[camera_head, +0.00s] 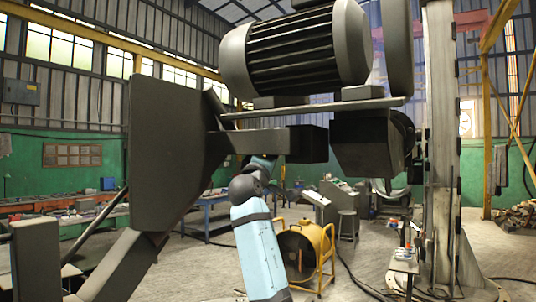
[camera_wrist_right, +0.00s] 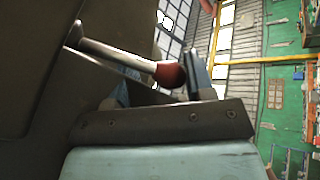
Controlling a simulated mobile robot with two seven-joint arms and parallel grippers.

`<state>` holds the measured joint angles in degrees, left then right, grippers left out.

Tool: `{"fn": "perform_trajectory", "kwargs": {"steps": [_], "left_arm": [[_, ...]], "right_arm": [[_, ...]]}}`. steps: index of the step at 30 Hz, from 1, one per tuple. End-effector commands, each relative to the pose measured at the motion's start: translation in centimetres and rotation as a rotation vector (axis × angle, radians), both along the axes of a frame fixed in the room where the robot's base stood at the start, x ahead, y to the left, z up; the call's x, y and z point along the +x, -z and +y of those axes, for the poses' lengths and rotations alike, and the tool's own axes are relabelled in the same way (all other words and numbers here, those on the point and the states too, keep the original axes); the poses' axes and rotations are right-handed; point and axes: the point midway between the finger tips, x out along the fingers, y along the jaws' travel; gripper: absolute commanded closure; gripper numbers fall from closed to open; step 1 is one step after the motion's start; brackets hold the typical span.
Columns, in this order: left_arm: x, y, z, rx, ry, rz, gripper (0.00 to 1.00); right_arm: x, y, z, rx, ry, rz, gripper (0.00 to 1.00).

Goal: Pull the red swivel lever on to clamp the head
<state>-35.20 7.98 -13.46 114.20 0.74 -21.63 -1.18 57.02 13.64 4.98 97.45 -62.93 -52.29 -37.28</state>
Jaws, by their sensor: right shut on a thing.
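The swivel lever shows in the right wrist view as a grey metal rod (camera_wrist_right: 112,52) coming out of a dark housing. It ends in a dark red ball knob (camera_wrist_right: 169,74). My right gripper (camera_wrist_right: 160,82) is shut on this knob, with a finger on either side of it. In the head view my light blue arm (camera_head: 258,245) reaches up under the dark machine bar (camera_head: 275,142). Its gripper and the lever are hidden there. My left gripper is in neither view.
A large grey motor (camera_head: 298,48) sits on a plate above the bar. A broad dark plate (camera_head: 163,150) stands to the left, and a pale column (camera_head: 440,150) to the right. A yellow drum-shaped machine (camera_head: 307,250) is on the floor behind my arm.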

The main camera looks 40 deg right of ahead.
Motion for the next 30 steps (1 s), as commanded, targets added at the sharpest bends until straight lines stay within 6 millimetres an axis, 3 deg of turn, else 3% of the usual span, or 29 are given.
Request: {"fn": "perform_trajectory", "kwargs": {"steps": [14,15,19,30], "left_arm": [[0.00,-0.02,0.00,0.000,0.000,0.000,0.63],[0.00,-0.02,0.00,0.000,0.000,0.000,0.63],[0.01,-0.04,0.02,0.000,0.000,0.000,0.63],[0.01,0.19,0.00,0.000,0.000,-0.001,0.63]], "right_arm": [[-0.10,0.48,-0.15,0.004,0.002,0.016,0.95],[-0.10,0.49,-0.16,0.004,0.002,0.016,0.51],[-0.12,0.40,-0.16,0.002,0.003,0.015,0.23],[-0.35,0.61,0.48,-0.002,0.001,0.014,0.23]]}}
